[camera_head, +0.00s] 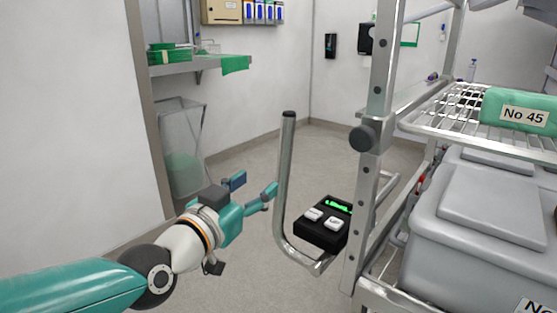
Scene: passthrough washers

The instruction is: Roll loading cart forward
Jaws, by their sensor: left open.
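The loading cart (373,185) stands at the right, a grey metal frame with an upright post and a black knob. Its bent tube handle (285,180) rises on its left side. A black control box (323,228) with two white buttons and a green lit display sits between the handle and the post. My left gripper (256,187) is open and empty, with blue-green fingers pointing towards the handle, just left of it. I cannot tell the exact gap between fingers and handle. My right gripper is not in view.
The cart carries a wire shelf (440,128) with a green package labelled No 45 (515,112) and grey bins (480,225) below. A wall shelf (200,66) and a clear bin (183,150) stand at the back left. A white wall (75,120) fills the left. Grey floor (245,265) is free ahead.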

